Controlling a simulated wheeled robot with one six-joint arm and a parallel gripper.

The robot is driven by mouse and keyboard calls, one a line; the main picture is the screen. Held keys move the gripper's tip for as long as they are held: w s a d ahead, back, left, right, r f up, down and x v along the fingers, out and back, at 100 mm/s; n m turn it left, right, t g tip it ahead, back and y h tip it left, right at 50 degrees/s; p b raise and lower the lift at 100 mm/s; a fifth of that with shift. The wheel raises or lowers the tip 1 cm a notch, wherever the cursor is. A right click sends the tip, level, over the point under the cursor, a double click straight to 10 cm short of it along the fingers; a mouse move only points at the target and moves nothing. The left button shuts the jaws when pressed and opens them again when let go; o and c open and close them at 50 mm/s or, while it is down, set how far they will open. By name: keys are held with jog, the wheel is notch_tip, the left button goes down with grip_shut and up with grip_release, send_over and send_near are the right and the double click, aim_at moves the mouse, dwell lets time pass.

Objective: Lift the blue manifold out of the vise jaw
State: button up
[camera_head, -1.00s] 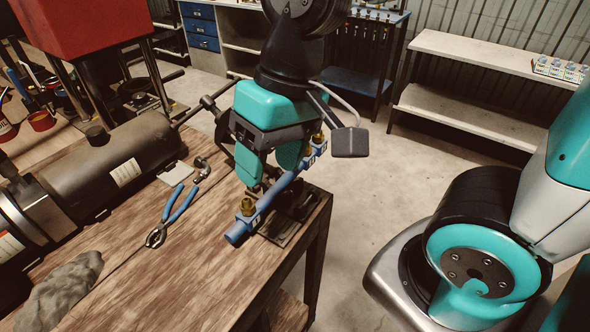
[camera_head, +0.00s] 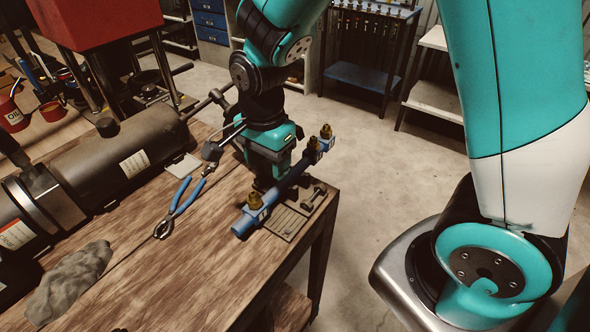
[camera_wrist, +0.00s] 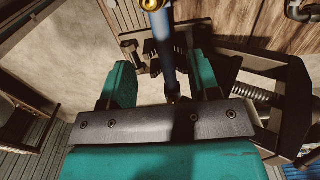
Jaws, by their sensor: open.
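The blue manifold (camera_head: 275,197), a bar with several brass fittings, lies slantwise over the vise at the bench's front right corner. The vise (camera_head: 287,222) shows its base plate and a handle; its jaw is mostly hidden by the manifold and my gripper. My gripper (camera_head: 266,178) is low, just behind the manifold, its fingertips hidden in the head view. In the wrist view my gripper (camera_wrist: 162,80) has its two teal fingers apart. The manifold (camera_wrist: 165,50) runs between them in the picture, with gaps on both sides; I cannot tell its depth relative to the fingertips.
Blue-handled pliers (camera_head: 180,207) lie on the wooden bench (camera_head: 200,275) left of the vise. A grey rag (camera_head: 68,282) and a large dark cylinder (camera_head: 115,160) are farther left. A shelf unit (camera_head: 432,98) stands behind.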

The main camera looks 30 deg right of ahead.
aim_at(271, 193)
notch_tip(271, 193, down, 9)
jog(key=shift+p, duration=0.35)
grip_shut()
jog(key=shift+r, duration=0.2)
